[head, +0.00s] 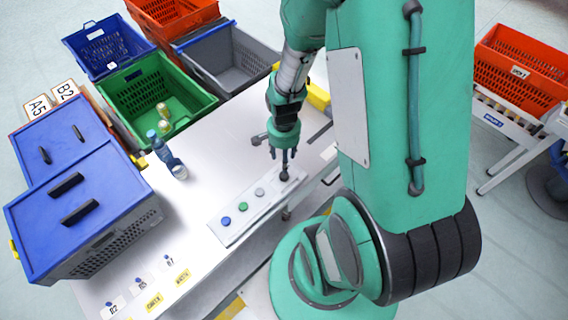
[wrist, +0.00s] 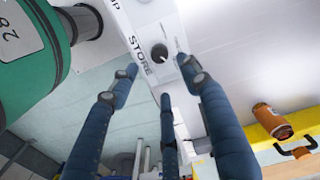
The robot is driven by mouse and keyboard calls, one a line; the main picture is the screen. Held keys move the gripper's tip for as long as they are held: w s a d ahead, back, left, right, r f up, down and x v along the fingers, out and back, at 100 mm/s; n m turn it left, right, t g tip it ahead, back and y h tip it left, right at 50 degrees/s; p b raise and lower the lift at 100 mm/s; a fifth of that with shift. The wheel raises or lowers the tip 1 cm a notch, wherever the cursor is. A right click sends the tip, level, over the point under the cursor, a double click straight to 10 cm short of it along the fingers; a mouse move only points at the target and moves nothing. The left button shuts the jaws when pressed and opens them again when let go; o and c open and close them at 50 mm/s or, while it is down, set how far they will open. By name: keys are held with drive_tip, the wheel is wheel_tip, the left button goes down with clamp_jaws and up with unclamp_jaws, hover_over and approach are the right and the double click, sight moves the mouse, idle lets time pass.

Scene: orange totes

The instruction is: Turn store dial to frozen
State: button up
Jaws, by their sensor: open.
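The store dial (wrist: 160,52) is a round black knob on a white panel, beside the printed word STORE, in the wrist view. A small light mark shows on it; its exact setting is too small to read. In the head view the dark dial (head: 285,175) is at the far right end of the white control panel (head: 236,232). My gripper (head: 284,158) points down just above the dial. In the wrist view its dark blue fingers (wrist: 160,76) are spread, with tips around the dial and nothing held. I cannot tell whether any finger touches it.
Blue (head: 227,221), green (head: 243,207) and grey buttons line the panel beside the dial. A bottle (head: 158,146) and glass stand on the white table. Blue-lidded totes (head: 45,240) are at left, a green tote (head: 125,106) behind.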

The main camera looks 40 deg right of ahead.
sight(284, 176)
drive_tip(key=shift+r, duration=0.95)
drive_tip(key=shift+r+m+b, duration=0.6)
drive_tip(key=shift+r+b, duration=0.15)
drive_tip(key=shift+r, duration=0.15)
drive_tip(key=shift+f, duration=0.15)
wheel_tip(284, 176, down, 14)
drive_tip(key=b, duration=0.3)
drive_tip(key=shift+r, duration=0.25)
drive_tip(key=c, duration=1.1)
